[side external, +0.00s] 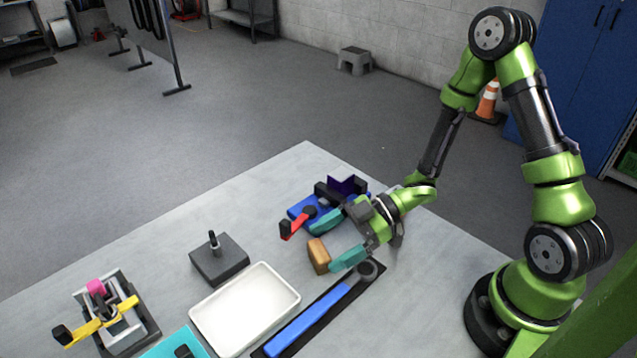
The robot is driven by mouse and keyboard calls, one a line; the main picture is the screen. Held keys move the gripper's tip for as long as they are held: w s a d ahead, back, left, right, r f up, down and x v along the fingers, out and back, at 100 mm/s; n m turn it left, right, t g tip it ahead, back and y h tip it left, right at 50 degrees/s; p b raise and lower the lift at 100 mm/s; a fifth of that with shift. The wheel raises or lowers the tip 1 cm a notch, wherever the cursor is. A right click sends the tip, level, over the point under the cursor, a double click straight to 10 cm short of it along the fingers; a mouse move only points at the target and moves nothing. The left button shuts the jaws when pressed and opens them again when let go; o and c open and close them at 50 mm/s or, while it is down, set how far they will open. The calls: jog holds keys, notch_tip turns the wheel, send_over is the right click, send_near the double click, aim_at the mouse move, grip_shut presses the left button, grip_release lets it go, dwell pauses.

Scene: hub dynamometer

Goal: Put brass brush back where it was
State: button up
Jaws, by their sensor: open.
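A small tan-brown block (318,254), which seems to be the brass brush, is at the table's middle; its bristles cannot be made out. My gripper (329,246) is low over the table with its teal fingers apart. One finger is on the far side of the block and the other on the near right side. The block is at the fingertips, between them in this view. I cannot tell whether either finger touches it, or whether the block rests on the table.
A blue fixture with a red lever (296,226) stands just behind my gripper. A blue-handled wrench (318,312) lies on a black mat in front. A white tray (246,307), a grey block with a peg (218,258) and a yellow-handled fixture (103,318) are leftward. The table's (285,178) far corner is clear.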

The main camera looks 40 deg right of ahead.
jog(key=r+v, duration=0.1)
jog(key=v, duration=1.1)
jog(key=w+d+r+m+t+h, duration=0.45)
jog(key=w+d+h, duration=0.2)
jog(key=w, duration=0.25)
jog(key=d+r+m+t+h, duration=0.2)
jog(key=d+r+m+h, duration=0.2)
jog(key=r+m+h, duration=0.3)
jog(key=s+a+r+m+g+y, duration=0.1)
jog(key=s+a+r+m+g, duration=0.1)
jog(key=s+a, duration=0.4)
jog(key=s+a+r+m+g+y, duration=0.2)
jog(key=s+a+r+m, duration=0.1)
jog(key=s+a, duration=0.3)
jog(key=shift+s+m, duration=0.55)
jog(key=shift+s, duration=0.65)
